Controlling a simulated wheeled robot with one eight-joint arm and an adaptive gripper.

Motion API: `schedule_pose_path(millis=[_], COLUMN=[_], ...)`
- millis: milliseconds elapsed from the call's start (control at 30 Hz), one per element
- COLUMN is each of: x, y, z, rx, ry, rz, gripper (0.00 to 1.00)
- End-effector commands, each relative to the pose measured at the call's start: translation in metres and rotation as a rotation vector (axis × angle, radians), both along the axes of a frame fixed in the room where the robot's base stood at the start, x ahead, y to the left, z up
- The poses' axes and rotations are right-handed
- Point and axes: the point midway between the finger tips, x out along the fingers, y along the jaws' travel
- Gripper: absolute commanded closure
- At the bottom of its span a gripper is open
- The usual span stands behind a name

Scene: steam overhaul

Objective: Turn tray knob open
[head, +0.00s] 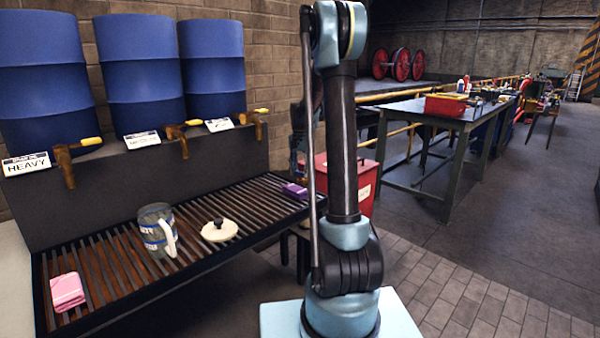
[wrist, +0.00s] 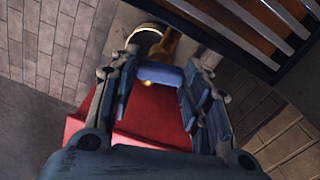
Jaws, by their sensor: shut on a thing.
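In the wrist view my gripper (wrist: 162,76) has its two fingers on either side of a short blue-grey handle, which looks like the tray knob (wrist: 160,74). The fingers are closed on its ends. A brass-coloured pipe or stem (wrist: 168,44) shows just beyond the knob. The slatted tray (wrist: 205,35) is at the upper right of the wrist view. In the head view the tray (head: 150,310) stands below the barrels at the left. The knob cannot be made out there, and my arm hides much of that side.
A red bin (head: 366,182) stands on the floor behind my arm; red also shows below the gripper in the wrist view. A jug (head: 154,232), a white lid (head: 219,231), a pink cloth-like item (head: 67,291) and a purple item (head: 294,190) lie on the tray. Floor at right is clear.

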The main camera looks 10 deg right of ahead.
Motion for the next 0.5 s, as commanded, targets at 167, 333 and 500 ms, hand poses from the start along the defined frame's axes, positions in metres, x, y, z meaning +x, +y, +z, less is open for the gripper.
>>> schedule_pose_path(millis=[167,333,500], x=[0.001,0.0011,0.0011], y=[0.0009,0.0009,0.0009], z=[0.0001,0.0002,0.0002], rx=[0.001,0.001,0.002], ry=[-0.002,-0.002,-0.002], rz=[0.164,0.326,0.488], gripper=[0.81,0.81,0.81])
